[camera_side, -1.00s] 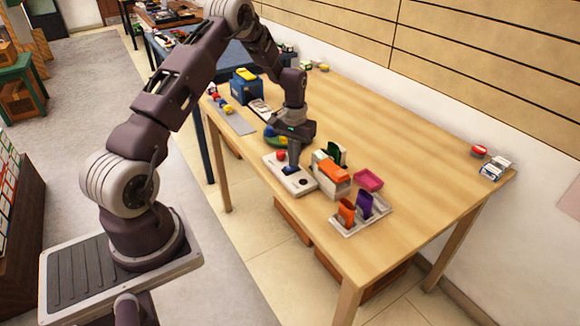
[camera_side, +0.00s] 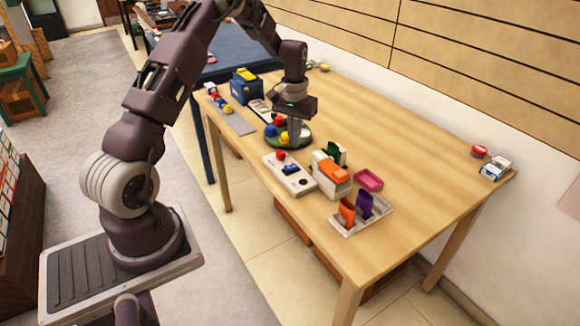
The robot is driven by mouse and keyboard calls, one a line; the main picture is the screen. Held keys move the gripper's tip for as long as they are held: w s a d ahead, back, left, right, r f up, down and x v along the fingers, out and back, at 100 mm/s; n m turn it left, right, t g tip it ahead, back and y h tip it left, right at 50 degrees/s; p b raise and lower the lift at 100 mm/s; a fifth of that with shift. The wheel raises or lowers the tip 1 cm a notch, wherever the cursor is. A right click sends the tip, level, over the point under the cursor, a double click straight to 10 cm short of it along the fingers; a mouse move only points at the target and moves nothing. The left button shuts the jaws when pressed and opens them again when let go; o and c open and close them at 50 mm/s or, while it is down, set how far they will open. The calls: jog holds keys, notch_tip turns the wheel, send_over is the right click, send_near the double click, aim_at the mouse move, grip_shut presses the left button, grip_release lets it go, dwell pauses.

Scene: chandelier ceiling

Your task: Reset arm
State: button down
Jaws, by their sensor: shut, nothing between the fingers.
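My gripper (camera_side: 295,143) is shut and empty. It points down over the wooden table (camera_side: 400,145), in front of or above the green round tray (camera_side: 270,139); I cannot tell whether it touches the tray. Blue and yellow balls lie on the tray, partly hidden by the fingers. A white board (camera_side: 270,162) with a red knob (camera_side: 281,155) and a dark blue piece (camera_side: 291,169) lies just nearer than my gripper, clear of it.
A box with orange and green items (camera_side: 331,180), a pink tray (camera_side: 369,179) and a grey holder (camera_side: 372,217) with orange and purple pieces stand to the right. A blue box (camera_side: 246,90) stands at the back left. The table's right half is mostly clear.

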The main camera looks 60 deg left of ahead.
jog(key=s+d+r+m+t, duration=0.1)
jog(key=s+d+r, duration=0.3)
jog(key=d+r, duration=0.45)
jog(key=s+d+r+m+t, duration=0.2)
jog(key=s+d+r, duration=0.35)
jog(key=r, duration=0.55)
jog(key=s+d+r+m+t, duration=0.1)
jog(key=s+d, duration=0.4)
jog(key=s, duration=0.4)
jog(key=s+d+r+m+t, duration=0.1)
jog(key=s+d, duration=0.3)
jog(key=s, duration=0.5)
jog(key=shift+s+d+r+m+t, duration=0.15)
jog(key=shift+d+r+m+t, duration=0.15)
jog(key=shift+m, duration=0.2)
